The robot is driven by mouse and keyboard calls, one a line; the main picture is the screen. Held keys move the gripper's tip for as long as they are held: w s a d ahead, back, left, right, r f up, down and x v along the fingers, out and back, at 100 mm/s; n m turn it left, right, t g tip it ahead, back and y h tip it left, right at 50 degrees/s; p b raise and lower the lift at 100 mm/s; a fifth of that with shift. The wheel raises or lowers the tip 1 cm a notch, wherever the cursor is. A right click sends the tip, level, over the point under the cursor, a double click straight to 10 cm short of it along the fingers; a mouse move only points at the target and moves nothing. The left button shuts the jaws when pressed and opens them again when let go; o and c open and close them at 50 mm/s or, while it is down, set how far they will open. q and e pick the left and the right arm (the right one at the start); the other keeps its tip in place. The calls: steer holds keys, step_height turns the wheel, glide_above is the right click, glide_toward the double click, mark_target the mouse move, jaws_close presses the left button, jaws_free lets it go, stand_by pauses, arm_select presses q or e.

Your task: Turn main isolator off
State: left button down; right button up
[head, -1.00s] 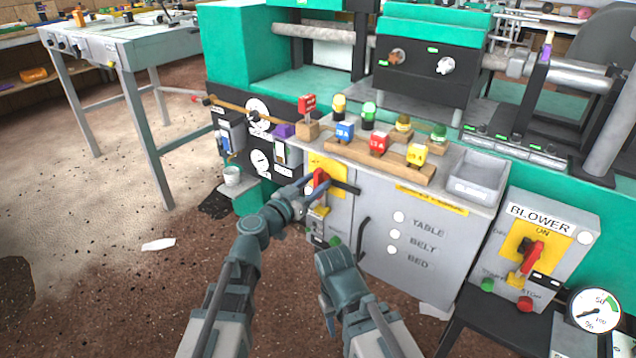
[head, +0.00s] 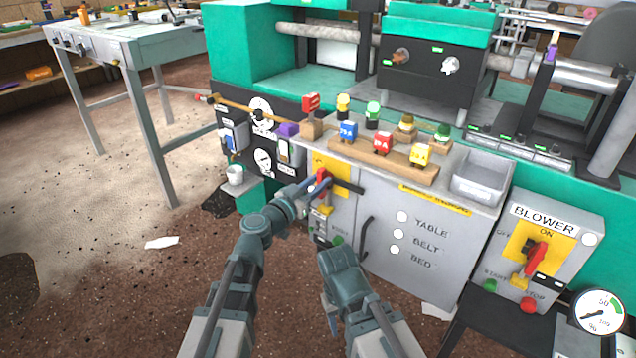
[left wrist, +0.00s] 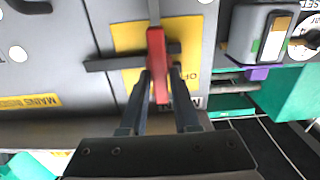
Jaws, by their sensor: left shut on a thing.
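The main isolator is a red handle (head: 322,177) on a yellow plate (head: 337,172) at the upper left of the grey cabinet. The handle also shows in the left wrist view (left wrist: 158,62), in front of its yellow plate (left wrist: 190,35). My left gripper (left wrist: 160,88) has one finger on each side of the handle and is shut on it. In the head view the left gripper (head: 314,183) reaches the handle from the lower left. My right arm's end (head: 342,270) is low, in front of the cabinet; its fingers cannot be made out.
A dark bar (head: 348,187) crosses beside the handle. A black door handle (head: 366,238) stands out from the cabinet (head: 400,270). Coloured plugs stand on a wooden rack (head: 380,160) on top. The blower box (head: 545,245) is at the right.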

arm_select(q)
steer(key=shift+n, duration=0.3)
stand_by(0.7)
steer(key=shift+w+a+f+n+b, duration=0.1)
steer(key=shift+a+f+n+b, duration=0.15)
steer(key=shift+n, duration=2.6)
steer(key=shift+w+a+f+n+b, duration=0.1)
steer(key=shift+w+f+n+b, duration=0.1)
steer(key=shift+n, duration=2.7)
steer(key=shift+w+a+f+n+b, duration=0.1)
steer(key=shift+a+f+n+b, duration=0.15)
steer(key=shift+n, duration=2.6)
steer(key=c, duration=0.8)
jaws_free()
steer(key=shift+o, duration=0.2)
steer(key=shift+s, duration=0.1)
